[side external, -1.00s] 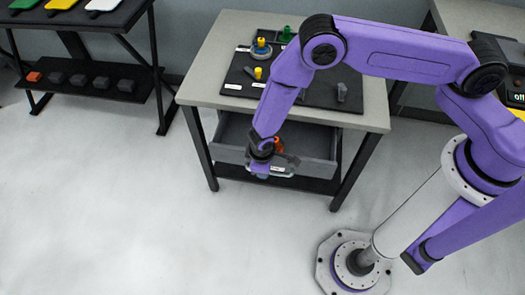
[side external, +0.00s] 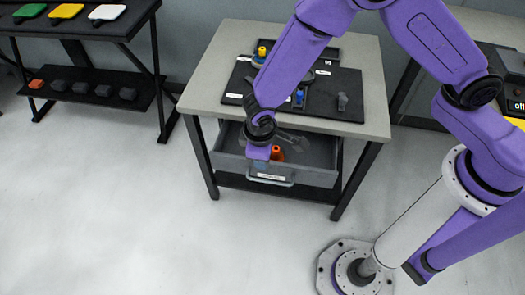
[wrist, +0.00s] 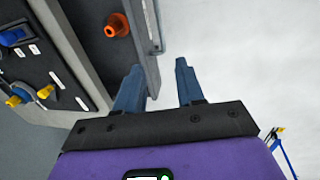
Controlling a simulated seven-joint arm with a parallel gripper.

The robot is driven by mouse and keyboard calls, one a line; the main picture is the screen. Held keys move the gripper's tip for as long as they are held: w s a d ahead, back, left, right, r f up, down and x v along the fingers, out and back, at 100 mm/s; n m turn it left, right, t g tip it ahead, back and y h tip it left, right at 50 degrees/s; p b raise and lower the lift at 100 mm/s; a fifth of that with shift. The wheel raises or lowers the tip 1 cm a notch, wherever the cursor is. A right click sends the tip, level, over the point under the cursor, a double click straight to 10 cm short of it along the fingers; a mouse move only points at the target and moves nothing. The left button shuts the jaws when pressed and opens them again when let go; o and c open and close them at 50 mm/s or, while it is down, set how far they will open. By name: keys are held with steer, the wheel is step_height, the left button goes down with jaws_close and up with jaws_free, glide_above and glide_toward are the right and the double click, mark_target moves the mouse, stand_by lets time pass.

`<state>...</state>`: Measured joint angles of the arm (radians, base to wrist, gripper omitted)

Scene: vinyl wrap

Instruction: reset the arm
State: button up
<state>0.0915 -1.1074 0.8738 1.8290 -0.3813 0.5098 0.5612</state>
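My gripper shows in the wrist view (wrist: 158,70) with its two blue fingers apart and nothing between them. In the side view it hangs over the front left of the open drawer (side external: 320,176), and its fingertips are hard to make out. An orange knob-like piece (side external: 277,154) is at the drawer, just right of my gripper; it also shows in the wrist view (wrist: 117,25), beyond the left finger and apart from it.
The grey table (side external: 225,65) carries a black board (side external: 330,112) with a blue piece (side external: 298,98), a grey piece (side external: 342,101) and a yellow-topped piece (side external: 262,51). A black shelf (side external: 85,92) stands at the left. The floor in front is clear.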

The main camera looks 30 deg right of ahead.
steer(key=shift+r, duration=0.35)
steer(key=s+d+r+n, duration=0.1)
steer(key=s+d+r, duration=0.2)
steer(key=d+r, duration=0.3)
steer(key=s+d+r, duration=0.3)
steer(key=s+r, duration=0.1)
steer(key=r, duration=0.3)
steer(key=s+d+r+n+y, duration=0.1)
steer(key=s+d+r, duration=0.2)
steer(key=s+d, duration=0.3)
steer(key=s+d+r+n+g+y, duration=0.1)
steer(key=s+d+r, duration=0.3)
steer(key=s+d, duration=0.2)
steer(key=shift+s+d+r, duration=0.25)
steer(key=shift+s+d, duration=0.05)
steer(key=shift+d, duration=0.75)
